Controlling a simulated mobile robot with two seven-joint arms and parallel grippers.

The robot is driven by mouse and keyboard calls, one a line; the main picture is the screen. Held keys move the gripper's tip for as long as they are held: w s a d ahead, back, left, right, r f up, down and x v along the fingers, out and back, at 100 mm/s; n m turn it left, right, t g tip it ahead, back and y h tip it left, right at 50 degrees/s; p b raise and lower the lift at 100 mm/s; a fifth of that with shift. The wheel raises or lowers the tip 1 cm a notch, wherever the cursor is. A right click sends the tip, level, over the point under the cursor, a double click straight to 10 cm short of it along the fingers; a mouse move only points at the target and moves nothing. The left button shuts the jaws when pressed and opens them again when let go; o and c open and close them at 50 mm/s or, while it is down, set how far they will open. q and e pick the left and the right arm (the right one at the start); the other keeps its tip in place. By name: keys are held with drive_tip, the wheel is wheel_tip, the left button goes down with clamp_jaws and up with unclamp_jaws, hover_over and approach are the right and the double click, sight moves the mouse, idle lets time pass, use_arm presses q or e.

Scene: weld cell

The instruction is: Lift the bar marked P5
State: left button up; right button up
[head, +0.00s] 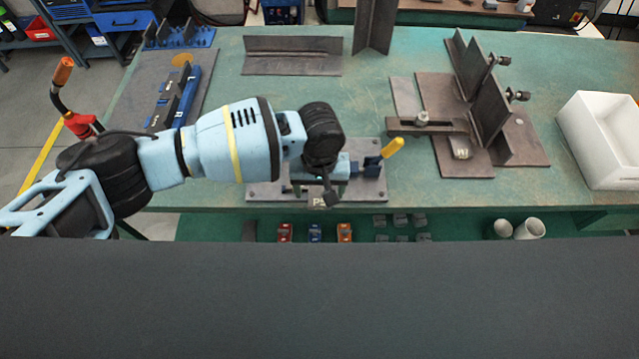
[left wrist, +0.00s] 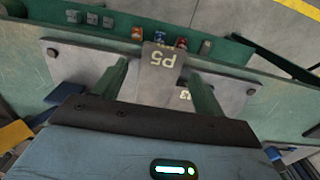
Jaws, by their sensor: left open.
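The bar marked P5 (left wrist: 160,62) is grey and lies on a grey plate (left wrist: 78,57) with its label facing up. In the head view only the labelled end of the bar (head: 319,201) shows at the front of the plate (head: 262,190); my left gripper and wrist hide the rest. My left gripper (head: 326,190) is over the bar, pointing down. In the left wrist view its two green fingers (left wrist: 158,72) are apart, one on each side of the bar, with gaps visible. My right gripper is in neither view.
A clamp with a yellow handle (head: 392,148) stands right beside my left gripper. A welded fixture (head: 490,100) is to the right, with a white bin (head: 605,135) beyond it. Small coloured parts (head: 315,233) sit on a lower shelf.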

use_arm(q)
drive_tip(key=shift+f, duration=0.35)
drive_tip(key=shift+c, duration=0.3)
drive_tip(key=c, duration=0.9)
drive_tip(key=shift+r, duration=0.1)
drive_tip(key=shift+c, duration=0.5)
